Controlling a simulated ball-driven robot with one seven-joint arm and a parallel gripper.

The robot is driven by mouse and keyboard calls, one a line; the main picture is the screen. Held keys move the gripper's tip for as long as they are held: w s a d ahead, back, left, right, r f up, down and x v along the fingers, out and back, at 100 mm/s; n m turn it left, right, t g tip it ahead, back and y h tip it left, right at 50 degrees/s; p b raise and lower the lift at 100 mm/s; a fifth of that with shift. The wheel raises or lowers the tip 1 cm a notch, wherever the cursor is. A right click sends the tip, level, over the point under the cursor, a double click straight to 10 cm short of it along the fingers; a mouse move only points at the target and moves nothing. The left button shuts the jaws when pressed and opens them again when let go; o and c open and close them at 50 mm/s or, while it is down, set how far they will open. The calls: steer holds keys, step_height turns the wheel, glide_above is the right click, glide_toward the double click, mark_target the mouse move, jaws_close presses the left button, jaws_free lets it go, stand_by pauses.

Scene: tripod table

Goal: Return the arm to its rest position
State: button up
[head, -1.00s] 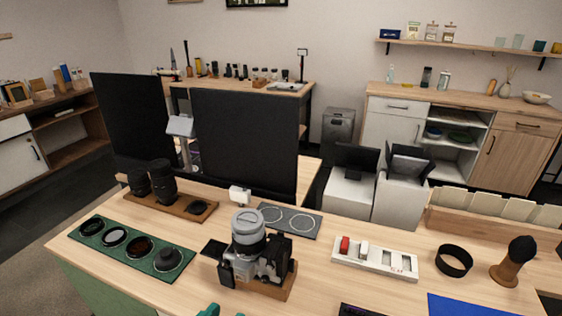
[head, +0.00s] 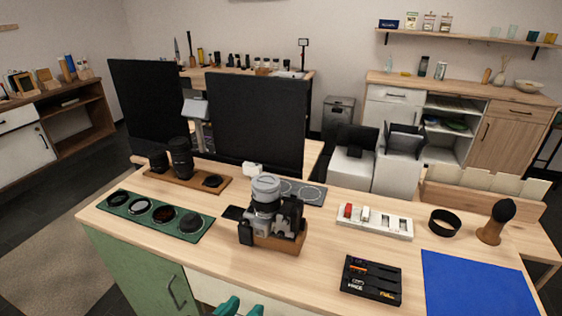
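Two teal pieces of my arm's end, my gripper (head: 240,308), just show at the bottom edge in the head view, in front of the table's near edge. They are apart from everything on the table. Most of the gripper and the rest of the arm are cut off by the frame. I cannot tell whether the fingers are open or shut, and I see nothing held between them. The table (head: 320,262) has a pale wooden top. A camera with an upright grey lens (head: 266,212) stands in a wooden cradle near its middle.
A green tray (head: 116,210) with round filters lies left; a wooden lens rack (head: 216,192) is behind it. A white holder (head: 393,222), black case (head: 371,280), black ring (head: 444,222), brush (head: 495,222) and blue mat (head: 478,283) are right. Dark panels (head: 256,122) stand behind.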

steer(key=s+d+f+n+g, duration=0.1)
steer(key=d+f+g, duration=0.2)
steer(key=d+f, duration=0.65)
steer(key=s+d+f+n+g, duration=0.1)
steer(key=d+f+g, duration=0.3)
steer(key=d+f, duration=0.55)
steer(key=s+d+f+g+y, duration=0.2)
steer(key=s+d+f, duration=0.1)
steer(key=s+d, duration=0.4)
steer(key=s+d+f+n+g+y, duration=0.1)
steer(key=s+d+f+y, duration=0.1)
steer(key=s+d, duration=0.5)
steer(key=s+f, duration=0.1)
steer(key=s, duration=0.2)
steer(key=shift+g+y, duration=0.3)
steer(key=shift+g, duration=0.1)
steer(key=shift+d, duration=0.1)
